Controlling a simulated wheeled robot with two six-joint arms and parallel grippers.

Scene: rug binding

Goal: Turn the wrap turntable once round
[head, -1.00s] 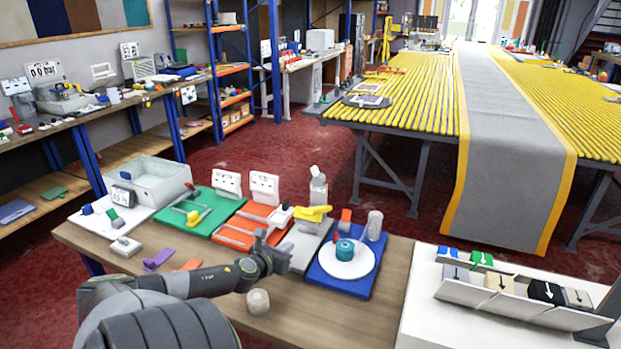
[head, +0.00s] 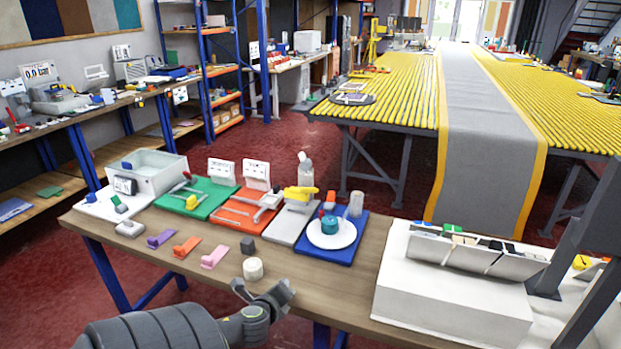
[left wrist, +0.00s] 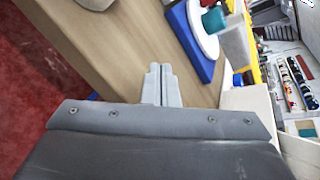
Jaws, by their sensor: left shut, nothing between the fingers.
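The wrap turntable is a white disc (head: 345,236) on a blue base (head: 318,254), with a teal roll (head: 330,224) standing on the disc. In the left wrist view the white disc (left wrist: 199,38), teal roll (left wrist: 213,20) and blue base (left wrist: 184,38) are at the top. My left gripper (head: 268,288) is at the bench's front edge, nearer to me than the turntable and apart from it. In the left wrist view its fingers (left wrist: 161,72) are together and empty. My right gripper is not in view.
A cream cylinder (head: 253,268) and a dark cube (head: 247,245) stand just beyond my left gripper. Pink (head: 214,257), orange (head: 187,247) and purple (head: 160,238) pieces lie to the left. A white stand (head: 440,290) is at the right. Bare wood lies in front of the turntable.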

